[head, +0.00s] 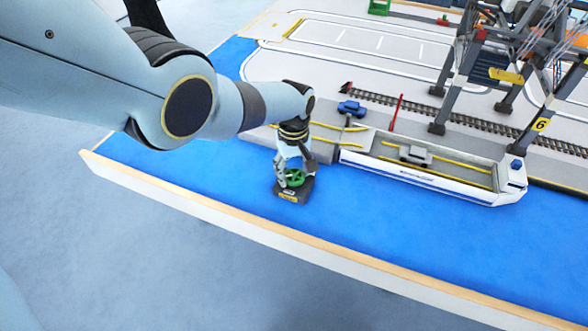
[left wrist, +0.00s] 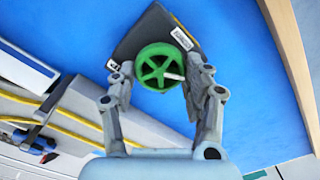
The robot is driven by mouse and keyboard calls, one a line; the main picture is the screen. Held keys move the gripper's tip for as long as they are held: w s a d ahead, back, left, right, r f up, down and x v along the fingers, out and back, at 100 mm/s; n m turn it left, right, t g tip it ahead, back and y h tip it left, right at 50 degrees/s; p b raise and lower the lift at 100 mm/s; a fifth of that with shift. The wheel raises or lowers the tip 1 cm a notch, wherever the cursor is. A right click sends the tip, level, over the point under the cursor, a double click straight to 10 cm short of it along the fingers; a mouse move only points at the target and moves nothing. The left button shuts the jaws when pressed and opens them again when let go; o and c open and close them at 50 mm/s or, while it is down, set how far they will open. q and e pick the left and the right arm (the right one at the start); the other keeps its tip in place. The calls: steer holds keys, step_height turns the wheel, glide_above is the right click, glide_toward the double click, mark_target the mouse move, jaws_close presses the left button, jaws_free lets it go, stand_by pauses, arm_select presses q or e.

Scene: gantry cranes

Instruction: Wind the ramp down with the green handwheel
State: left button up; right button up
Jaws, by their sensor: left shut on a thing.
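A white ship (head: 430,183) with yellow deck lines and a grey vehicle lies along the quay. My right gripper is not in view.
A blue car (head: 351,108) stands on the quay near a raised red barrier (head: 397,111). Rails (head: 455,122) and grey gantry cranes (head: 470,60) stand behind the ship. A wooden rim (head: 230,215) edges the board. The blue surface right of the box is clear.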

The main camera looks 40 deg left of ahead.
mark_target(293, 174)
arm_select(q)
steer(key=n, duration=0.5)
steer(key=shift+n, duration=0.3)
steer(key=n, duration=0.3)
steer(key=n+p, duration=0.1)
steer(key=n, duration=0.1)
steer(key=shift+s+n, duration=0.2)
steer(key=shift+n, duration=0.5)
steer(key=o, duration=1.2)
steer(key=shift+w+r, duration=0.15)
steer(key=shift+r, duration=0.35)
step_height(293, 174, up, 11)
